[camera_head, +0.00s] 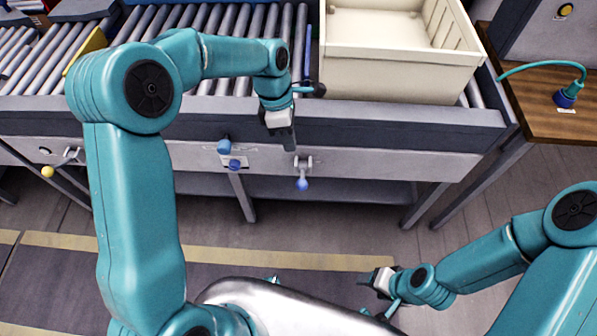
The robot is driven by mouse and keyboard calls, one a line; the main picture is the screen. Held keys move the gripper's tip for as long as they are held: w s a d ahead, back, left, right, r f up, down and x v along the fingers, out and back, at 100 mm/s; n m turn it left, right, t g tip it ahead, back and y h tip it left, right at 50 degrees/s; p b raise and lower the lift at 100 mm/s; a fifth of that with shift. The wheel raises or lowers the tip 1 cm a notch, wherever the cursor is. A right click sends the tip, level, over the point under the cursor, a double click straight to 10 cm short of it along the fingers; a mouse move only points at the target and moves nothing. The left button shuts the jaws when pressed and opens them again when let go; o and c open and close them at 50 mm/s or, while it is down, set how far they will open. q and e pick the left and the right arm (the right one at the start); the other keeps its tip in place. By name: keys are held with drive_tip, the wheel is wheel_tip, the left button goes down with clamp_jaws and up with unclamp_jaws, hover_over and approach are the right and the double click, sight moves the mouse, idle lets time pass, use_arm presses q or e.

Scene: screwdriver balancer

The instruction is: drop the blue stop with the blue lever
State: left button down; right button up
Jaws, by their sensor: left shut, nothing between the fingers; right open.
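The blue lever (302,184) hangs from a grey pivot on the conveyor's front panel, its blue knob pointing down. My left gripper (290,145) is shut and empty, pointing down just above and left of the lever's pivot, apart from the knob. The blue stop (308,50) shows as a narrow blue strip between the rollers and the cream crate, partly hidden; I cannot tell its full height. My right gripper (374,282) is open and empty, low over the floor in front of the conveyor.
The cream crate (395,65) stands on the rollers right of the blue stop. A yellow stop (85,48) and yellow lever (48,171) are far left. A wooden table (550,120) stands right.

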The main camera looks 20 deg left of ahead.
sight(300, 181)
use_arm(q)
drive_tip(key=x, duration=1.2)
drive_tip(key=shift+w, duration=0.1)
drive_tip(key=shift+a, duration=0.1)
